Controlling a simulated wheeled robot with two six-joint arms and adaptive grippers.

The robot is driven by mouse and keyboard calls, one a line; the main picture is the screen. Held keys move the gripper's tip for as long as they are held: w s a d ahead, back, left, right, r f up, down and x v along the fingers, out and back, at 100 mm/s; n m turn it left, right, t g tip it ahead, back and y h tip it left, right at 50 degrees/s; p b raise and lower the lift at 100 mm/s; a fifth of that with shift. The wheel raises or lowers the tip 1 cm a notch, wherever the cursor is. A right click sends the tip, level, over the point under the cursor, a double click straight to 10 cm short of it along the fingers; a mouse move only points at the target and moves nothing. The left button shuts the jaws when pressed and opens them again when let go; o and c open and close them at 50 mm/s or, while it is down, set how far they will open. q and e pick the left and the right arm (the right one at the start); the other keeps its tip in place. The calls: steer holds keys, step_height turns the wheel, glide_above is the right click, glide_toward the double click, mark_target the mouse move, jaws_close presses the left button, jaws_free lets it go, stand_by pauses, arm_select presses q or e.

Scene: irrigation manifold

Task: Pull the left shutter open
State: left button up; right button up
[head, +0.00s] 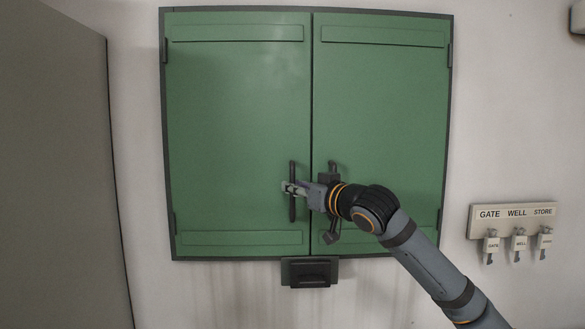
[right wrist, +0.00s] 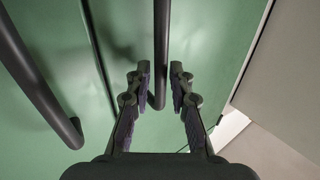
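The left shutter (head: 235,110) is a flat green panel, closed flush in its dark frame beside the right shutter (head: 385,90). Its dark vertical bar handle (head: 292,208) is near the middle seam, low on the panel. My right gripper (head: 287,188) reaches across the right shutter to this handle. In the right wrist view the handle (right wrist: 161,40) runs between the two fingers of the right gripper (right wrist: 161,78), with a narrow gap seen on each side. The fingers are open around it. The fingers hide part of the handle in the head view. My left gripper is not in view.
The right shutter's handle (right wrist: 40,85) stands close beside the gripper. A dark box (head: 309,272) is fixed below the frame. A labelled key rack (head: 513,218) with hanging tags is on the right wall. A tall grey panel (head: 55,170) stands at the left, with clear wall between.

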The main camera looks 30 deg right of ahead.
steer(key=shift+w+a+f+p, duration=0.1)
steer(key=shift+w+p, duration=0.25)
steer(key=shift+w, duration=0.35)
steer(key=shift+c, duration=0.2)
jaws_close()
